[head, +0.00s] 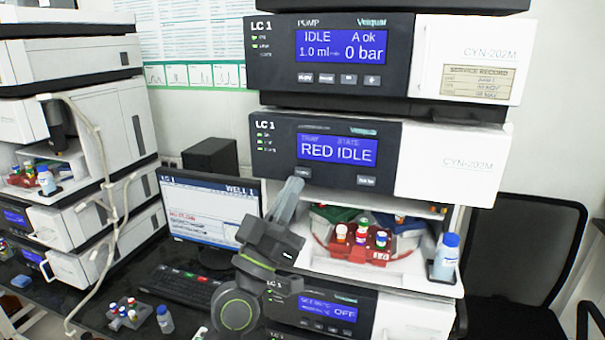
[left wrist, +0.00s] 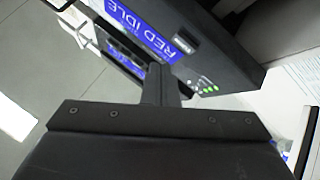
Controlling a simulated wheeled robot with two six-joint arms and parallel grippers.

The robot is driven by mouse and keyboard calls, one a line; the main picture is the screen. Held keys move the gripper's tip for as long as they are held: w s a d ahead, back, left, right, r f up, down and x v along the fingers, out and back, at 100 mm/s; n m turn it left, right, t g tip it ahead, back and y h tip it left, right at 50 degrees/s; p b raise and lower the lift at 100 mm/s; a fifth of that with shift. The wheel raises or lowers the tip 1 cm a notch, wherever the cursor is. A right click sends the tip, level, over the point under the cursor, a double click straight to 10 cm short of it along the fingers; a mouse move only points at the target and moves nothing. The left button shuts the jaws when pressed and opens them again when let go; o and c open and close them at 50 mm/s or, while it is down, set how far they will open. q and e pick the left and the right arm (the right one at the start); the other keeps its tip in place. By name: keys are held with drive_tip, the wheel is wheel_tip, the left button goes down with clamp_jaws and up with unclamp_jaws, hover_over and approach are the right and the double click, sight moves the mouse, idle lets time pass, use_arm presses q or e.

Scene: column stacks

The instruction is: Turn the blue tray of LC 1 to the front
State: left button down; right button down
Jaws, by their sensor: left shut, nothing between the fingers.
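The LC 1 tray module (head: 337,150) has a dark front panel, and its blue screen (head: 337,150) reads "RED IDLE". It shows rotated in the left wrist view (left wrist: 205,50). Two small buttons sit below the screen, a left one (head: 303,172) and a right one (head: 366,181). In the open bay below, a red tray (head: 375,251) with several capped vials faces front. A green tray (head: 334,213) is behind it to the left; a blue part shows behind on the right. My left gripper (head: 296,183) is shut and empty, its tips close by the left button; contact cannot be told. My right gripper is out of view.
A blue-capped bottle (head: 446,257) stands at the bay's right edge. The pump module (head: 330,52) is above and another LC 1 module (head: 325,312) below. A monitor (head: 208,213) and keyboard (head: 177,284) are left; a black chair (head: 525,250) is right.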

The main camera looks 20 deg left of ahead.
use_arm(q)
drive_tip(key=shift+w, duration=0.8)
drive_tip(key=shift+w, duration=0.1)
idle(1.4)
drive_tip(key=shift+w+b, duration=0.3)
drive_tip(key=shift+w, duration=0.05)
drive_tip(key=shift+w, duration=0.35)
idle(0.8)
drive_tip(key=shift+s, duration=0.85)
drive_tip(key=shift+s, duration=2.5)
